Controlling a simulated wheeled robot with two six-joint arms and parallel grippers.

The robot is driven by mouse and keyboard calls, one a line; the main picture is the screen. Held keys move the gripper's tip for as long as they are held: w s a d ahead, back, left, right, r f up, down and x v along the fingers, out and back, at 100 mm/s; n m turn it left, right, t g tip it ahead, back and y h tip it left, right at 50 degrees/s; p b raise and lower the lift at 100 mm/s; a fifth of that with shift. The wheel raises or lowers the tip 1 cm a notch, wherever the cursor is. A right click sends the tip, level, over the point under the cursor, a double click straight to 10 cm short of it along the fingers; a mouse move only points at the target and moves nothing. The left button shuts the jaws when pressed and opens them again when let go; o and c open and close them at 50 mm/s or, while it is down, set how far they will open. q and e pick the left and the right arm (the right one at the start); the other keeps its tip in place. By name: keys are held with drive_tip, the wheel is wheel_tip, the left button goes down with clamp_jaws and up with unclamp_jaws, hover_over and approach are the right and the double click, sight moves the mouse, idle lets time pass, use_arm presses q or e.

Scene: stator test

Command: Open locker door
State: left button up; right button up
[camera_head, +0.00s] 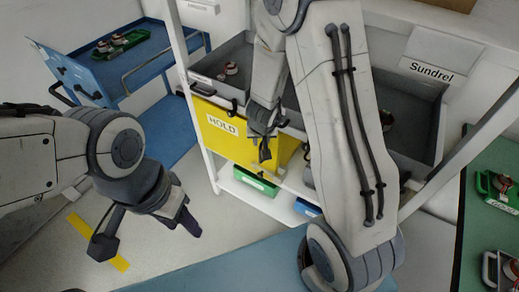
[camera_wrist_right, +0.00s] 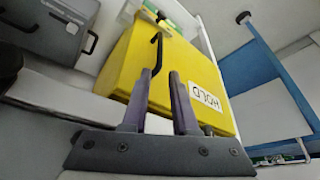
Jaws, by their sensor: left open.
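The yellow locker (camera_head: 215,140), labelled HOLD, sits in the white rack under a grey bin. In the right wrist view its yellow face (camera_wrist_right: 125,60) carries a black bar handle (camera_wrist_right: 156,52). I see no clear gap at the door, but cannot tell if it is fully closed. My right gripper (camera_head: 264,142) is in front of the locker. Its two fingers (camera_wrist_right: 157,100) are apart, with the lower end of the handle appearing between them; contact is not clear. My left gripper (camera_head: 146,228) is open and empty over the floor at left, away from the locker.
A green box (camera_head: 255,180) is on the lower shelf. A blue cart (camera_head: 135,60) stands at back left. A green table (camera_head: 490,225) is at right. Floor before the locker is clear.

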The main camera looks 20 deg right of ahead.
sight(260, 149)
drive_tip(key=b+x, duration=0.5)
drive_tip(key=x, duration=0.5)
drive_tip(key=shift+d+b, duration=0.1)
drive_tip(key=shift+b, duration=0.25)
drive_tip(key=shift+c, duration=0.4)
clamp_jaws()
idle(0.5)
